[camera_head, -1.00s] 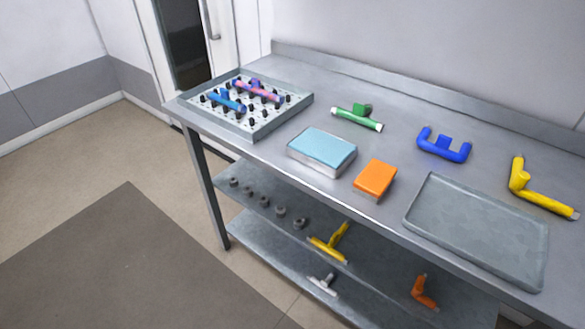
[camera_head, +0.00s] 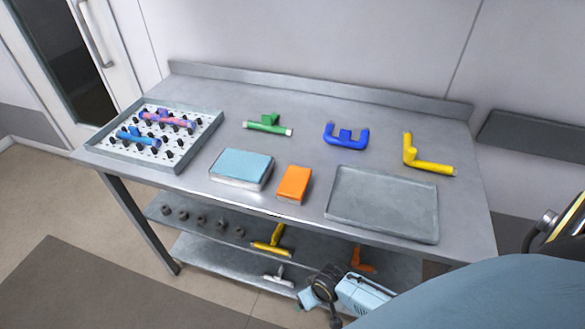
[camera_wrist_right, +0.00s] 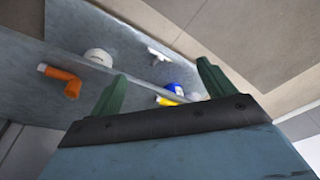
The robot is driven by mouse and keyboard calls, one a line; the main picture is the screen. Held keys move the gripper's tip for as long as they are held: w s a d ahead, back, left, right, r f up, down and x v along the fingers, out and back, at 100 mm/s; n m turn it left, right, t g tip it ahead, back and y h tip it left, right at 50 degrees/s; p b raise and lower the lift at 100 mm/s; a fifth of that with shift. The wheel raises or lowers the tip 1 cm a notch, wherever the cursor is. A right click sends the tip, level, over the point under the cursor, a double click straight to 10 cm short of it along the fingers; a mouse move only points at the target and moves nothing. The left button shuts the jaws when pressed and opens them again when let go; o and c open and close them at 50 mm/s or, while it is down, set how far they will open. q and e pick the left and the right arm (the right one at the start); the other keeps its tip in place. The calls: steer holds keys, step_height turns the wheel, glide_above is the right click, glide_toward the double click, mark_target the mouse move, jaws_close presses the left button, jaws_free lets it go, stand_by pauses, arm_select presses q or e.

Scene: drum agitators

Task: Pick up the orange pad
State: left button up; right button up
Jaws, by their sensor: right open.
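The orange pad (camera_head: 294,182) lies flat on the metal table near its front edge in the head view. It is a small block with an orange top, between a larger light blue pad (camera_head: 242,166) and an empty grey tray (camera_head: 383,204). My right gripper (camera_wrist_right: 160,70) is open and empty in the right wrist view, its two green fingers spread apart over the lower shelf. The orange pad is not visible in that view. My right arm comes in at the lower right of the head view, low in front of the table. My left gripper is not in view.
A tray of pegs (camera_head: 150,140) holds blue and pink parts at the left. Green (camera_head: 268,126), blue (camera_head: 346,136) and yellow (camera_head: 428,163) agitators lie along the back. The lower shelf holds several small grey parts, a yellow part (camera_head: 270,240) and an orange part (camera_wrist_right: 60,80).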

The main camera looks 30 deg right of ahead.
steer(key=w+a+r+p, duration=0.2)
steer(key=r, duration=0.7)
steer(key=w+a+r+y+p, duration=0.1)
steer(key=w+a+r+p, duration=0.15)
steer(key=r, duration=0.65)
steer(key=w+a+r+p, duration=0.1)
steer(key=w+r, duration=0.1)
steer(key=r, duration=0.6)
step_height(320, 180, up, 15)
steer(key=m+g+h+p, duration=0.2)
steer(key=m, duration=0.7)
glide_above(295, 181)
steer(key=shift+m, duration=0.3)
steer(key=f, duration=0.8)
steer(key=shift+w+d+b, duration=0.3)
steer(key=shift+w+b, duration=0.05)
steer(key=shift+s+a+f, duration=0.15)
steer(key=shift+f, duration=1.2)
steer(key=shift+s+a+f, duration=0.1)
steer(key=shift+f, duration=1.2)
steer(key=shift+c, duration=0.4)
steer(key=c, duration=1)
